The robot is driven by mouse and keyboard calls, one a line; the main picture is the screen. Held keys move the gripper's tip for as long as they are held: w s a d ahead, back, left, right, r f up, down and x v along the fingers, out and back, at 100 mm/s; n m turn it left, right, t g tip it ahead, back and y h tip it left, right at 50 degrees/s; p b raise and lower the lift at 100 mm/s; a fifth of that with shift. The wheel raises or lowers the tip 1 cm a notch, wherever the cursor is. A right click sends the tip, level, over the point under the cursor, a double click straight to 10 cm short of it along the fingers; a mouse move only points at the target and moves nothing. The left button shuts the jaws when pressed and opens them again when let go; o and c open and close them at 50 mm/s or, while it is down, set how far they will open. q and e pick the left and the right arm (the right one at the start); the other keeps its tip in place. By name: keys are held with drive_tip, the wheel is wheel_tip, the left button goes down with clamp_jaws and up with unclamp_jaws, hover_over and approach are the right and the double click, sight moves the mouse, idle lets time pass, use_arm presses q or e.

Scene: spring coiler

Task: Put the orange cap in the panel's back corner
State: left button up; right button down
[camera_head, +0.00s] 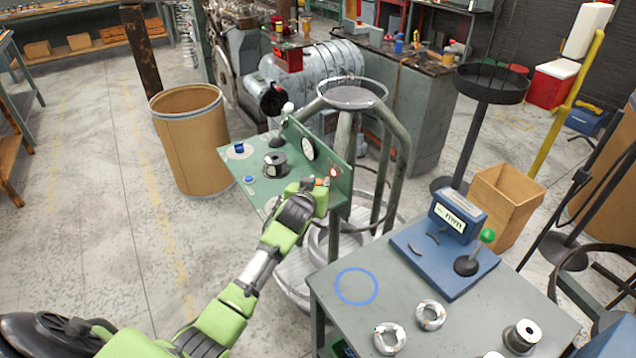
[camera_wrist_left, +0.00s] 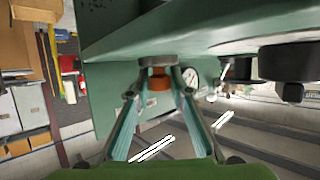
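The green panel (camera_head: 225,158) has a flat top and an upright back plate with a round gauge (camera_head: 308,149). My left gripper (camera_head: 322,184) is at the panel's right end, close to the back plate. In the left wrist view the orange cap (camera_wrist_left: 159,82) sits between the tips of my left gripper (camera_wrist_left: 159,76), under a grey disc (camera_wrist_left: 158,61) by the panel surface. The fingers angle inward and look closed on the cap. In the head view the gripper mostly hides the cap. My right gripper is not in view.
A black spool-like part (camera_head: 275,160) and blue buttons (camera_head: 239,148) are on the panel. A metal frame with a round top (camera_head: 352,97) stands just behind it. A grey table (camera_head: 335,310) with coils and a blue device (camera_head: 458,215) is at the right.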

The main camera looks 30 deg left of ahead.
use_arm(q)
drive_tip(key=shift+o, duration=1)
drive_tip(key=shift+r, duration=0.15)
drive_tip(key=v, duration=1.2)
